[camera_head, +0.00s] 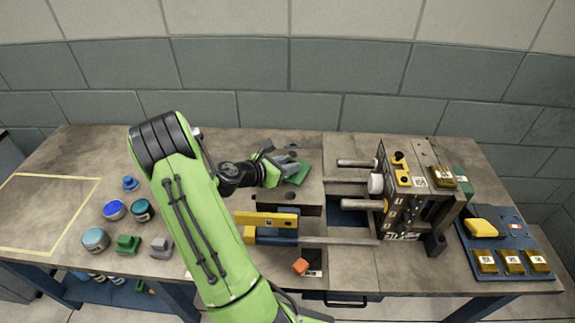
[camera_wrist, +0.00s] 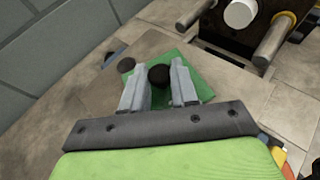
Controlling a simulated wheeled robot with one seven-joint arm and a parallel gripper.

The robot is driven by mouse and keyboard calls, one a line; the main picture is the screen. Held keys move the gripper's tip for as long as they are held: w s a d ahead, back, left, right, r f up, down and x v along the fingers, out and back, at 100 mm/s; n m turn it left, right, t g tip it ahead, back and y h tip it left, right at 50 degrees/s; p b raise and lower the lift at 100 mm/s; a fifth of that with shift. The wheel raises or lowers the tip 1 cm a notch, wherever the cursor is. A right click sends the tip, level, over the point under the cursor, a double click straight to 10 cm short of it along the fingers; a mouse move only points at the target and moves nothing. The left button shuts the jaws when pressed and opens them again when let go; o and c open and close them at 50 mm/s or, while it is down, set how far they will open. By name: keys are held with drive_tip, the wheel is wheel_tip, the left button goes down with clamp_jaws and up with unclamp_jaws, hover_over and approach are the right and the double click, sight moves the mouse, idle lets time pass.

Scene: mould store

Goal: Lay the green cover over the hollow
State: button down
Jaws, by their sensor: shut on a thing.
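The green cover (camera_head: 299,174) is a flat square plate with a dark round knob, seen at the middle back of the bench. In the wrist view the cover (camera_wrist: 196,66) lies beyond and between the fingers. My gripper (camera_head: 285,163) is shut on the cover's knob; the fingers (camera_wrist: 160,80) stand on either side of it. The cover is over the pale block top, close to its surface; I cannot tell whether it touches. The hollow is not clearly seen; the cover or my gripper may hide it.
A machine (camera_head: 403,185) with pale rods stands to the right. Jars (camera_head: 96,239) and small blocks stand left. A blue tray (camera_head: 510,238) is far right. The yellow-outlined area (camera_head: 50,205) is clear.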

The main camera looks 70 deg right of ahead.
drive_tip(key=shift+f, duration=0.45)
drive_tip(key=c, duration=0.9)
unclamp_jaws()
drive_tip(key=shift+o, duration=0.2)
drive_tip(key=shift+r, duration=0.1)
